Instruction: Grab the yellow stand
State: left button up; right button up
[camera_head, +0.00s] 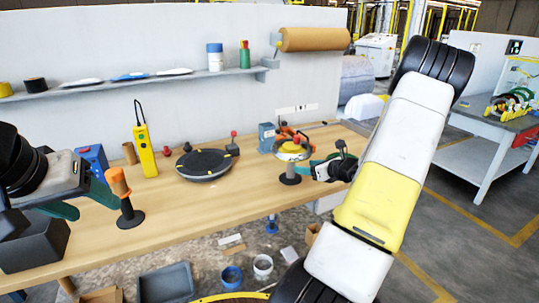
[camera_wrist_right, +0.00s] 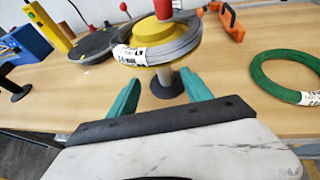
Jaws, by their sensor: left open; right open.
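The yellow stand (camera_head: 291,147) stands upright on the bench right of centre, on a grey post with a dark round base. In the right wrist view the yellow stand (camera_wrist_right: 152,31) has a grey coil with a white label around it and a red knob on top. My right gripper (camera_head: 312,170) is open and empty. In its wrist view its teal fingers (camera_wrist_right: 160,92) point at the post, which shows between and beyond the tips. My left gripper (camera_head: 84,203) is open on the left, close to an orange-handled stand (camera_head: 118,182) with a black base.
A black turntable (camera_head: 204,164) and a yellow device (camera_head: 145,151) stand left of the yellow stand. A green coil (camera_wrist_right: 262,77) lies to its right in the wrist view. An orange tool (camera_wrist_right: 226,20) lies behind.

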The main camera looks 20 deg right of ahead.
aim_at(294, 164)
jog(key=x, duration=0.8)
jog(key=shift+w+d, duration=0.2)
jog(key=shift+w, duration=0.1)
grip_shut()
jog(key=shift+r, duration=0.2)
